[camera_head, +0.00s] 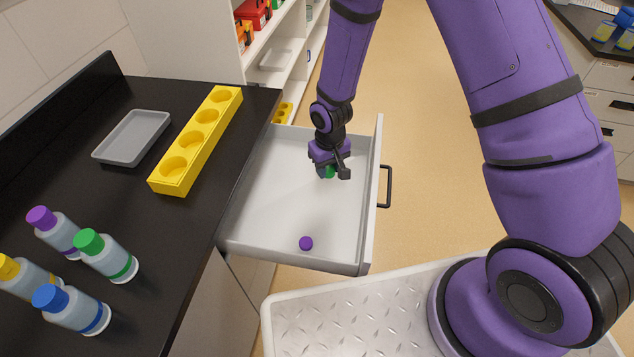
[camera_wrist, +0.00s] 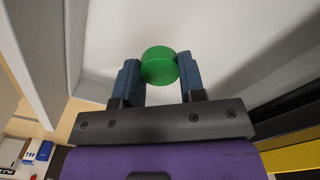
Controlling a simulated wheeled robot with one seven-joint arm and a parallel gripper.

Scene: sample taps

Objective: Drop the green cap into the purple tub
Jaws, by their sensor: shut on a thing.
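My gripper (camera_head: 327,168) is over the open white drawer (camera_head: 285,200), toward its far right part, pointing down. It is shut on a green cap, which shows between the two blue fingers in the wrist view (camera_wrist: 159,66). In the head view the green cap (camera_head: 329,173) shows only partly below the gripper. I cannot tell whether it touches the drawer floor. A small round purple thing (camera_head: 306,243) lies near the drawer's front end in the picture. I see no purple tub in either view.
The black counter (camera_head: 120,210) holds a grey tray (camera_head: 133,137), a yellow rack (camera_head: 196,141) with several round holes, and several capped bottles (camera_head: 107,257). The drawer front with its black handle (camera_head: 386,186) stands out to the right. Shelves (camera_head: 275,55) stand behind.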

